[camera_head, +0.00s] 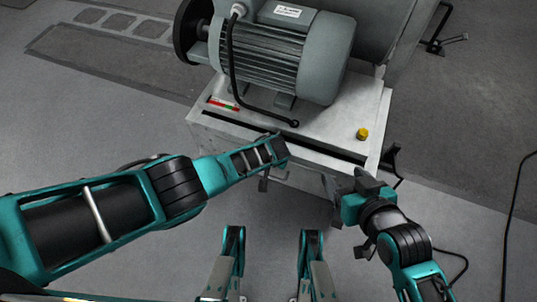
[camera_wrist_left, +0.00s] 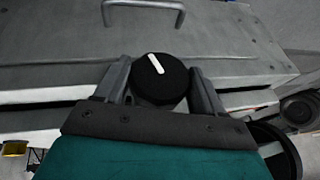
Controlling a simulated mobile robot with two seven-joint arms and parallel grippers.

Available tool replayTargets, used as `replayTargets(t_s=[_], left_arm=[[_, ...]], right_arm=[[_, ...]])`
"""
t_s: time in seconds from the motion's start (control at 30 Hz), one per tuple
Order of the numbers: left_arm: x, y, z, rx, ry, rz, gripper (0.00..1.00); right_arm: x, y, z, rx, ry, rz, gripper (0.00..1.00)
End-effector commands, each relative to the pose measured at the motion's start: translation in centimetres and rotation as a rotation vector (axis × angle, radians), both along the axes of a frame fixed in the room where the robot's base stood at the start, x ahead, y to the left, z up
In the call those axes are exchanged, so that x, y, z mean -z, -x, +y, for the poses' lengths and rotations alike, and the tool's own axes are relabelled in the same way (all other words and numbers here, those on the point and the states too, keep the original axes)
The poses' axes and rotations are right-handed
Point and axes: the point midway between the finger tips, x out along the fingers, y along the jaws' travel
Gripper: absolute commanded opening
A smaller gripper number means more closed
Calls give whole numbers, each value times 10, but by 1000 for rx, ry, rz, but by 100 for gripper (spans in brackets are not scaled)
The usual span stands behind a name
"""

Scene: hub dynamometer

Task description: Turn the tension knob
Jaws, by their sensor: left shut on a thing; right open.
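The tension knob (camera_wrist_left: 166,90) is a round black knob with a white pointer line, seen in the left wrist view. The line slants from upper left to lower right. My left gripper (camera_wrist_left: 160,78) has one finger on each side of the knob and is shut on it. In the head view the left arm reaches the front edge of the machine's base (camera_head: 325,124), and the knob cannot be made out there. My right gripper (camera_head: 333,187) is open and empty, close to the front right of the base.
A grey motor (camera_head: 275,55) stands on the base, with a black cable looping down to its front. A small yellow cap (camera_head: 362,134) sits on the base's right. A metal handle (camera_wrist_left: 143,4) is on the panel beyond the knob. A cable lies on the floor at right.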

Motion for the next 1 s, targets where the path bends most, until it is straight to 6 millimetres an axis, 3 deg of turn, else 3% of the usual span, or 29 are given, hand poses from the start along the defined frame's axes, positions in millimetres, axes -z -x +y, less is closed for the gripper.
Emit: replayTargets(t_s=[0.47,0.5,0.7,1.0], left_arm=[[1,0,1,2,-13,-4,39],[1,0,1,2,-13,-4,73],[1,0,0,1,-13,-4,90],[-3,1,0,1,-12,-4,90]], right_arm=[[-3,-2,2,-2,-4,-9,68],[-3,-2,2,-2,-4,-9,68],[-2,-2,2,0,-6,-6,68],[-5,-2,2,1,-6,-6,68]])
